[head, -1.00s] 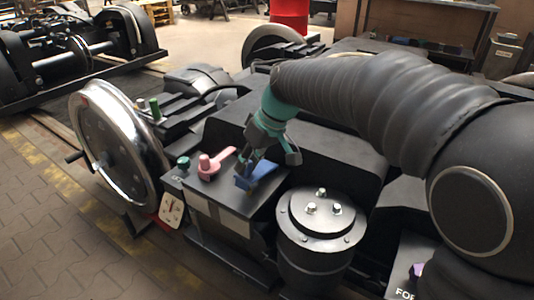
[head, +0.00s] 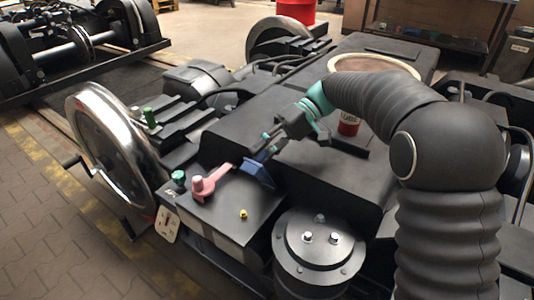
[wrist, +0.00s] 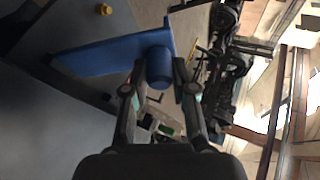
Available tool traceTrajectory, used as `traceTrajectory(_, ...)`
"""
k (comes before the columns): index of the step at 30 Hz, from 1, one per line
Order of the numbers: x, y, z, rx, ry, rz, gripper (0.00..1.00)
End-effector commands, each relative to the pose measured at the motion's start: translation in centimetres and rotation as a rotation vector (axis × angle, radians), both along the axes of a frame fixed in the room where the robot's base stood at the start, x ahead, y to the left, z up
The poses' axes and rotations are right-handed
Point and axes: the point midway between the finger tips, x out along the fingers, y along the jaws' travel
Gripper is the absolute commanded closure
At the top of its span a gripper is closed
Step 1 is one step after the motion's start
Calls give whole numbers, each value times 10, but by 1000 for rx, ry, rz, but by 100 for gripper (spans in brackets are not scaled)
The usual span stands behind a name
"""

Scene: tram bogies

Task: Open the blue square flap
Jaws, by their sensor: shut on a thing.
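The blue flap (head: 258,174) stands tilted up from the top of a black box on the bogie, near the box's back edge. In the wrist view the flap (wrist: 105,52) shows as a blue plate with a round blue knob (wrist: 160,66) near one end. My gripper (head: 268,150) reaches in from behind the flap. In the wrist view its two fingers (wrist: 158,84) are closed on either side of the knob. A small yellow fitting (head: 243,213) is exposed on the box top in front of the flap; it also shows in the wrist view (wrist: 104,9).
A pink lever (head: 208,183) and a green knob (head: 178,177) sit left of the flap. A black bolted cylinder (head: 318,245) stands at the front right. A silver wheel (head: 105,150) is at left.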

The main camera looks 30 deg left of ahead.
Motion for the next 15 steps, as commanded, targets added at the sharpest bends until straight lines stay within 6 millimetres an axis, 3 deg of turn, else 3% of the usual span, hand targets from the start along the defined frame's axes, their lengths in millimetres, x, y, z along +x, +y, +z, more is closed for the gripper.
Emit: traceTrajectory(15,11,3,1,9,110,6,100)
